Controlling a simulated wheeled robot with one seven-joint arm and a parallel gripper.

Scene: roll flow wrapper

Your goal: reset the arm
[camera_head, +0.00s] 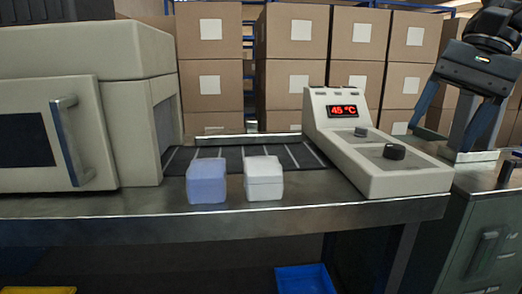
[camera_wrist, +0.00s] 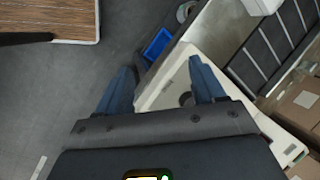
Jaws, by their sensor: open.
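My gripper (camera_head: 452,108) is at the upper right of the head view, fingers pointing down and spread apart. It is empty and hangs just right of the control panel (camera_head: 400,180), which shows a red 45 °C display (camera_head: 342,111) and dark knobs. In the wrist view the two blue fingers of my gripper (camera_wrist: 160,82) are apart, with the pale control panel (camera_wrist: 182,62) below and between them. Nothing is held.
A blue-tinted box (camera_head: 207,182) and a white box (camera_head: 263,179) stand at the metal counter's front, before the roller conveyor (camera_head: 300,155). A beige wrapper machine (camera_head: 85,105) stands left. Stacked cartons (camera_head: 290,60) are behind. A blue bin (camera_head: 304,279) is below.

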